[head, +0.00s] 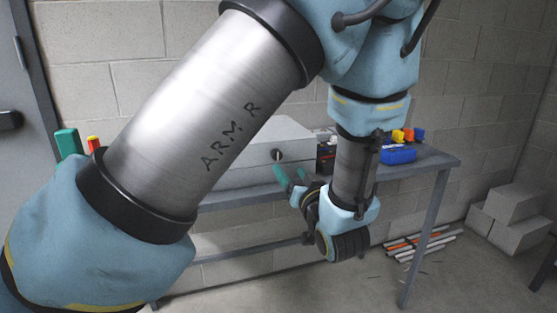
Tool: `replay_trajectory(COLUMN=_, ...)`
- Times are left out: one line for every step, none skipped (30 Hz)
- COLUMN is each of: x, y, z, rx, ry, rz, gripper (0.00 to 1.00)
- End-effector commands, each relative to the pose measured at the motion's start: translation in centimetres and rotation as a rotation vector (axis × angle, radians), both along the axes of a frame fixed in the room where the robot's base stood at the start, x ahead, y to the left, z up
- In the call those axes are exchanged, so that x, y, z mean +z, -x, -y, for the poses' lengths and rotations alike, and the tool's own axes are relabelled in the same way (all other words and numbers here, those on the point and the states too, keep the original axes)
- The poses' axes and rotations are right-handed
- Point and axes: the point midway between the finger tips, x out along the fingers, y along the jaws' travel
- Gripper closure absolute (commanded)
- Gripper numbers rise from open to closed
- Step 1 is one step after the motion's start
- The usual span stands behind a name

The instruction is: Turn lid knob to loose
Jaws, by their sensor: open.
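A light grey box (240,178) with a sloped top stands on the bench, partly hidden behind my arm. A small dark round knob (277,154) with a pale centre shows on its front side; its turn position is too small to read. My gripper (290,174) has green fingers. It is open and empty in front of the box, just below the knob in the picture. I see no contact with the knob.
The grey metal bench (425,157) stands against a block wall. A blue box (397,154) and yellow and orange items are at its right. Rods (420,243) lie on the floor below; grey blocks (508,215) are stacked at right.

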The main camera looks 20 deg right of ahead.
Motion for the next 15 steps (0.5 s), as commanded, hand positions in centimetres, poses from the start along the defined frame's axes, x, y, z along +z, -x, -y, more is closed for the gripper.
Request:
replay_trajectory(x=0.2, y=-0.7, z=0.0, rx=0.003, ry=-0.001, rz=0.001, gripper=0.34)
replay_trajectory(x=0.2, y=-1.2, z=0.0, rx=0.003, ry=-0.001, rz=0.001, gripper=0.34)
replay_trajectory(x=0.2, y=-1.9, z=0.0, rx=0.005, ry=-0.002, rz=0.002, gripper=0.34)
replay_trajectory(x=0.2, y=-2.4, z=0.1, rx=0.004, ry=-0.002, rz=0.001, gripper=0.34)
replay_trajectory(x=0.2, y=-3.0, z=0.2, rx=0.004, ry=-0.001, rz=0.000, gripper=0.34)
replay_trajectory(x=0.2, y=-3.8, z=0.3, rx=0.003, ry=-0.001, rz=0.000, gripper=0.34)
replay_trajectory(x=0.3, y=-4.4, z=0.3, rx=0.004, ry=-0.001, rz=0.001, gripper=0.34)
replay_trajectory(x=0.2, y=-5.0, z=0.4, rx=0.004, ry=-0.001, rz=0.000, gripper=0.34)
replay_trajectory(x=0.2, y=-5.7, z=0.6, rx=0.002, ry=-0.001, rz=0.000, gripper=0.34)
replay_trajectory(x=0.2, y=-6.2, z=0.6, rx=0.003, ry=0.000, rz=0.000, gripper=0.34)
replay_trajectory(x=0.2, y=-6.7, z=0.7, rx=0.003, ry=0.000, rz=0.000, gripper=0.34)
replay_trajectory(x=0.2, y=-7.3, z=0.8, rx=0.001, ry=0.000, rz=-0.001, gripper=0.34)
replay_trajectory(x=0.2, y=-7.8, z=0.8, rx=0.002, ry=-0.001, rz=0.000, gripper=0.34)
replay_trajectory(x=0.2, y=-8.2, z=0.8, rx=0.002, ry=-0.001, rz=-0.001, gripper=0.34)
replay_trajectory(x=0.2, y=-8.7, z=0.9, rx=0.001, ry=0.000, rz=-0.001, gripper=0.34)
